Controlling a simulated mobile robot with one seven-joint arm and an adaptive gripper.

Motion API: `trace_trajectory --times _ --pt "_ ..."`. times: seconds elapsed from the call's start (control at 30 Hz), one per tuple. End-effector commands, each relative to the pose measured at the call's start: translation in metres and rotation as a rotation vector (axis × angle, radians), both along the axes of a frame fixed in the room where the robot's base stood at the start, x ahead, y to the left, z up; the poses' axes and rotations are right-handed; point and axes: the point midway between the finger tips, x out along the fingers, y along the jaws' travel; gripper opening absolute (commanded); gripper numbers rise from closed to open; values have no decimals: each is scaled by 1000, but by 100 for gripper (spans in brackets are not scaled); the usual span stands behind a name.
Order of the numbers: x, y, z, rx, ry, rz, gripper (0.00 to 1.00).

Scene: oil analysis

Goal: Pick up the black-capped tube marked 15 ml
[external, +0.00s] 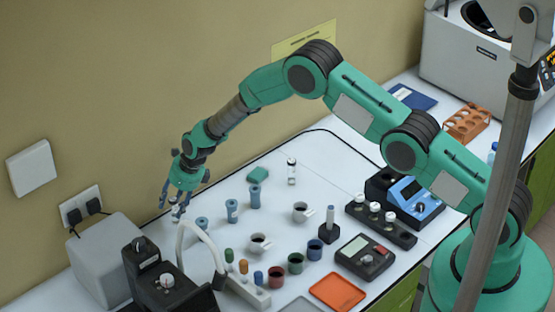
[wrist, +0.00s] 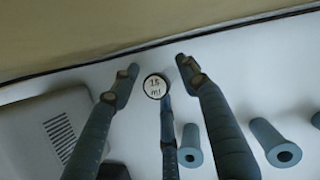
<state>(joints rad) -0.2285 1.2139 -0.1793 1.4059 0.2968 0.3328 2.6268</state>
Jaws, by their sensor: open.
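The tube marked 15 ml (wrist: 155,86) shows end-on in the wrist view, as a round white top with dark lettering and a dark rim. Its body is mostly hidden below the top. My gripper (wrist: 157,72) is open, with one finger to the left of the tube top, one to the right, and a third just below it in the picture. I cannot tell whether any finger touches it. In the external view my gripper (external: 172,208) points down over the far left of the bench; the tube cannot be made out clearly there.
Blue-grey hollow cylinders stand close by on the right (wrist: 190,147), (wrist: 275,147). A grey box (external: 105,250) stands left of my gripper, near the wall. A white curved hose (external: 205,240), cups and a small capped vial (external: 291,172) are further right.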

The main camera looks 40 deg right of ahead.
Motion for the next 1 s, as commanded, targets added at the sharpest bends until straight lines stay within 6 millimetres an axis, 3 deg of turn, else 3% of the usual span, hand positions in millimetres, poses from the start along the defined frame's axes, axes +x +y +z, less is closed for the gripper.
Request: trace_trajectory --times 0.6,0.77,1.0 --pt "0 0 -2 0 0 0 45" --pt "0 0 -2 0 0 0 13" --pt "0 0 -2 0 0 0 10"
